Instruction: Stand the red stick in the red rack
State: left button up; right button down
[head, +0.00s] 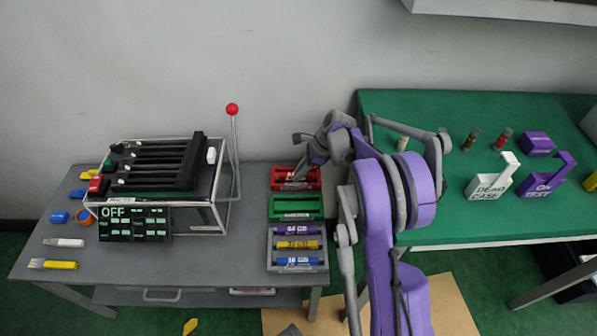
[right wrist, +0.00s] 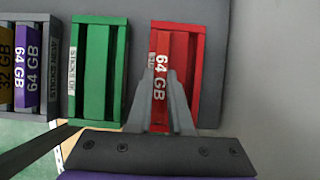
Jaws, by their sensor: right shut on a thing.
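The red rack (head: 312,184) stands at the right end of the grey table; it also shows in the right wrist view (right wrist: 196,60). The red stick (right wrist: 162,66), with a white "64 GB" label, is within the rack's outline in the right wrist view. My right gripper (right wrist: 165,74) is shut on the red stick, its fingers covering the stick's near part. In the head view my right gripper (head: 299,178) is over the red rack. I cannot tell whether the stick touches the rack's floor. My left gripper is not in view.
A green rack (head: 296,206) and a grey rack (head: 270,258) with purple, yellow and blue sticks stand in front of the red one. A lever fixture (head: 160,180) with an "OFF" display is to the left. A green table (head: 430,115) is to the right.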

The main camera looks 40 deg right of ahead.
jog(key=shift+f, duration=0.35)
jog(key=c, duration=0.7)
grip_release()
jog(key=shift+c, duration=0.2)
notch_tip(320, 180, up, 10)
jog(key=p, duration=0.2)
